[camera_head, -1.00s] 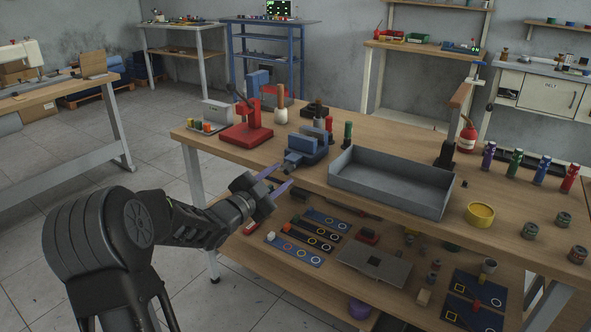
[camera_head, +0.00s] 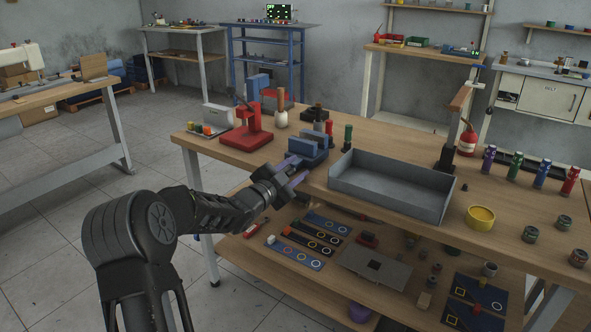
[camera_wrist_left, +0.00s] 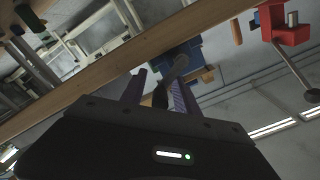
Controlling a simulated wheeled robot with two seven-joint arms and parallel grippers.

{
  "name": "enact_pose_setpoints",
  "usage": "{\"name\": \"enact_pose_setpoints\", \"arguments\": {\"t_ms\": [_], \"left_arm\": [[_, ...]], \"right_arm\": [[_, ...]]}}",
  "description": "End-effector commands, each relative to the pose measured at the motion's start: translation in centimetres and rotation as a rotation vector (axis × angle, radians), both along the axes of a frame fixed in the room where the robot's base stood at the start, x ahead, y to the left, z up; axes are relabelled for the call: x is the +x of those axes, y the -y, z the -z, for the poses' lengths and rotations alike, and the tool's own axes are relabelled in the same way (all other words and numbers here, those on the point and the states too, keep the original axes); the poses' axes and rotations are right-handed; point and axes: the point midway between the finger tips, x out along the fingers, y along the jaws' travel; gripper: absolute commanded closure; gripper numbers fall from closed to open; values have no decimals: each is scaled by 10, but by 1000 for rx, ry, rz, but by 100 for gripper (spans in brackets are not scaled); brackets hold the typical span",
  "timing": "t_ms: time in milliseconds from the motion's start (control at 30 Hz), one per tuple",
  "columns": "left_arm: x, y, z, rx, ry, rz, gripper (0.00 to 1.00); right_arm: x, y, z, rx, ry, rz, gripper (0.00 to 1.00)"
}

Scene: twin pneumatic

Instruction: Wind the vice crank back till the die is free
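The blue vice (camera_head: 315,142) stands at the front edge of the workbench, left of the grey tray. My left gripper (camera_head: 296,168) is at the vice's near side, with its two purple fingers apart and pointing at it. In the left wrist view the fingers (camera_wrist_left: 157,93) are also spread, and the blue vice (camera_wrist_left: 190,54) lies beyond them. A grey crank part (camera_wrist_left: 174,72) shows near the gap between the fingers; I cannot tell whether they touch it. I cannot make out the die in the vice. My right gripper is in neither view.
A red press (camera_head: 247,136) stands left of the vice, and an open grey tray (camera_head: 392,184) stands close on its right. The bench edge and a lower shelf with boards (camera_head: 305,240) are below my left arm. A yellow round container (camera_head: 480,216) is further right.

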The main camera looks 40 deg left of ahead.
Motion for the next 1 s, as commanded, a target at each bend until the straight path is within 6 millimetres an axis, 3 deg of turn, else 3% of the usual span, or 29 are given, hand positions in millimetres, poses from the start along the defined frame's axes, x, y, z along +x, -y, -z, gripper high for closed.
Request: {"name": "enact_pose_setpoints", "arguments": {"t_ms": [267, 700, 1000], "left_arm": [[2, 0, 0, 0, 0, 0, 63], [1, 0, 0, 0, 0, 0, 99], [1, 0, 1, -1, -1, 1, 100]], "right_arm": [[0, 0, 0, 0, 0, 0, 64], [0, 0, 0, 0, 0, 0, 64], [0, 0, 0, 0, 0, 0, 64]]}}
